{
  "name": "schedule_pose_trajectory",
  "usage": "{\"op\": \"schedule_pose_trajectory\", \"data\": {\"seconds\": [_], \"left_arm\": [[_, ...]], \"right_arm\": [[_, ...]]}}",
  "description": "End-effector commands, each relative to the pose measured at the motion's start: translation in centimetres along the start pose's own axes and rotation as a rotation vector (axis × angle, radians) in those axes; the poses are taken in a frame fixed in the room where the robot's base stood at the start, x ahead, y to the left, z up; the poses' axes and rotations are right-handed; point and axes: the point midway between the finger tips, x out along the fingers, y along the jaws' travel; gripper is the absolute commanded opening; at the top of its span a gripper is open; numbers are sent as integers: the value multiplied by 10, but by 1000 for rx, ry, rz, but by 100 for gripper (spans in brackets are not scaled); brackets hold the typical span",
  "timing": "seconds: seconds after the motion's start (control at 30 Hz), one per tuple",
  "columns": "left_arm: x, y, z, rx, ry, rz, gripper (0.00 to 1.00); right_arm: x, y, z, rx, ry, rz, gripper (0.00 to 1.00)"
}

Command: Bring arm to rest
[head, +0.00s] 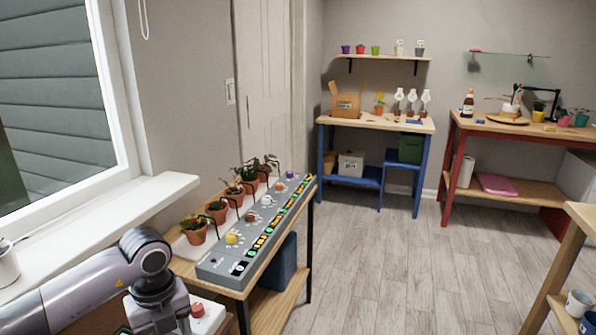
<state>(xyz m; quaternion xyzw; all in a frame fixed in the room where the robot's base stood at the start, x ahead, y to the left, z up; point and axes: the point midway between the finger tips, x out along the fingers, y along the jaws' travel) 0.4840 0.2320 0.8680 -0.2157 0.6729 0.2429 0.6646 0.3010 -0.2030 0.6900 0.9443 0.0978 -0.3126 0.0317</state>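My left arm comes in from the lower left in the head view and bends down at a grey joint. My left gripper (160,314) shows only in part at the bottom edge; its fingertips are cut off or hidden, so I cannot see whether it is open or holds anything. It is just left of a red button (197,310) on a white box; I cannot tell if they touch. My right arm and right gripper are not in view.
A wooden plant bench (289,300) carries several potted plants and a grey control panel (223,270) with coloured knobs. A windowsill (120,215) runs along the left. A blue-framed table (375,123) and a red-framed table (520,127) stand at the back. The middle floor is clear.

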Motion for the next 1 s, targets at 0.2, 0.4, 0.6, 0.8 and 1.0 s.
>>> {"op": "schedule_pose_trajectory", "data": {"seconds": [0.2,0.4,0.6,0.8,1.0], "left_arm": [[26,-51,-96,191,335,-312,58],[6,-94,-186,242,665,-737,58],[-44,-119,-221,52,908,-1210,58],[-68,-118,-192,-378,983,-1574,58],[-33,-83,-139,-964,895,-1709,58]], "right_arm": [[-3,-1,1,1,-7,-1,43],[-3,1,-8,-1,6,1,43],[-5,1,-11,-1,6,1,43],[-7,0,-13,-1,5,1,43],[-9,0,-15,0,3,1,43]]}}
